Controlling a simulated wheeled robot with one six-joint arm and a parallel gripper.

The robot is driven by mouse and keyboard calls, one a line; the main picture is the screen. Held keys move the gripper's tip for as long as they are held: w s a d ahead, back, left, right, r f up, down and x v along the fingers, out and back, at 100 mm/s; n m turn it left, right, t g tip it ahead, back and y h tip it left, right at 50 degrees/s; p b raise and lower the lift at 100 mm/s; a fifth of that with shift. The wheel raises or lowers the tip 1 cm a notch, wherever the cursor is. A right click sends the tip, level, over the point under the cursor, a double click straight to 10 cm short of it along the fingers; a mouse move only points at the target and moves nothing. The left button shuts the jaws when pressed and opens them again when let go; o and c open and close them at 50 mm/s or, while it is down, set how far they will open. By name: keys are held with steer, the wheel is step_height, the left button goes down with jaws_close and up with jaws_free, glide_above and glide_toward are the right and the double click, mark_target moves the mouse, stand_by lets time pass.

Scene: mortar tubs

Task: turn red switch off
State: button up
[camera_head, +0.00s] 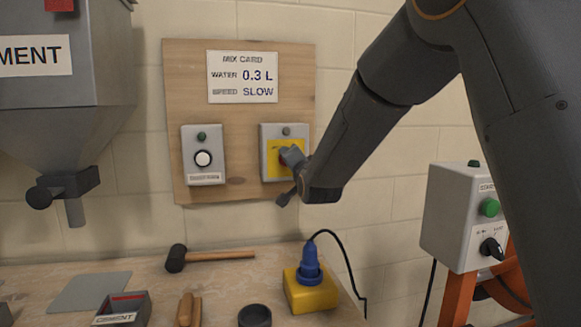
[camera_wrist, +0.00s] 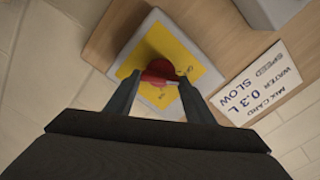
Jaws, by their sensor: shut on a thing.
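The red switch (camera_wrist: 160,73) is a red rotary knob on a yellow plate on the front of a grey box. In the head view the switch box (camera_head: 268,175) hangs on the right side of a wooden board, and my gripper hides the knob there. My gripper (camera_wrist: 157,90) is at the knob, with one finger on each side, shut on it. It also shows in the head view (camera_head: 291,170). Small markings stand on the yellow plate, too blurred to read surely.
A second grey box with a white knob (camera_head: 203,158) is left on the board, under a mix card (camera_head: 242,77). Below, the bench holds a mallet (camera_head: 208,257), a yellow block with a blue plug (camera_head: 310,289) and a cement tub (camera_head: 122,309). A control box (camera_head: 455,215) stands right.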

steer(key=shift+n+b, duration=0.35)
steer(key=shift+n, duration=0.75)
steer(key=o, duration=1.1)
steer(key=shift+c, duration=0.2)
steer(key=shift+s, duration=0.1)
steer(key=b+v, duration=0.1)
steer(key=v, duration=0.6)
steer(key=shift+s, duration=0.35)
steer(key=shift+d, duration=0.1)
